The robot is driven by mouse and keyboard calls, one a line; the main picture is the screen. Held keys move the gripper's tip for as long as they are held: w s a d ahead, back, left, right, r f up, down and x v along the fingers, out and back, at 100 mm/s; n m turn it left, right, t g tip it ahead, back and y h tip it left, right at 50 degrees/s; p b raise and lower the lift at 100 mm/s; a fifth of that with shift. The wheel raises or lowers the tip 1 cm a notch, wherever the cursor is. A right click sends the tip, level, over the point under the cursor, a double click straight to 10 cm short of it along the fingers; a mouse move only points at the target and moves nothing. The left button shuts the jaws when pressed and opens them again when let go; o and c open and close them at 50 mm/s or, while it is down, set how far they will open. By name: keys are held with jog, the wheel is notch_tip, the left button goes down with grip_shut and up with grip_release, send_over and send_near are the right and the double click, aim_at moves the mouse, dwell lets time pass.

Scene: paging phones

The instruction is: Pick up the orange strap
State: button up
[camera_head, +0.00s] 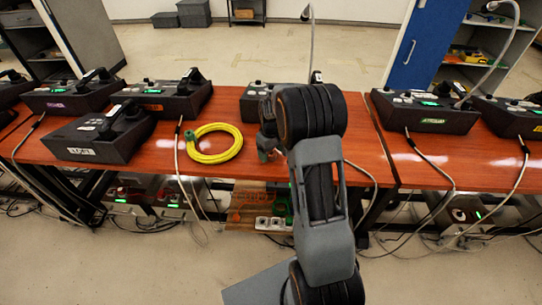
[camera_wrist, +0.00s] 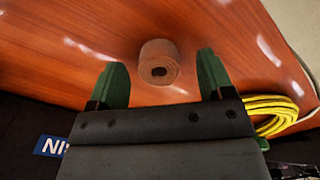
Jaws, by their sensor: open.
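A brownish-orange roll (camera_wrist: 158,65), which looks like the coiled strap, stands on the glossy wooden table in the wrist view. A dark hole shows in its middle. My gripper (camera_wrist: 160,58) is open, with one green finger on each side of the roll and a clear gap to both. I cannot tell how high the fingers are above the table. In the head view my gripper (camera_head: 264,152) is over the table just left of my arm; the roll is hidden or too small to make out there.
A coiled yellow cable (camera_head: 214,143) lies left of my gripper, also in the wrist view (camera_wrist: 270,116). Black paging phones (camera_head: 98,134) stand along the red-brown table (camera_head: 180,160); one (camera_head: 254,102) is behind my gripper. Cables hang over the front edge. Orange items (camera_head: 242,205) lie below the table.

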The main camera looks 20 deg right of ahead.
jog(key=shift+f, duration=0.4)
jog(key=c, duration=1)
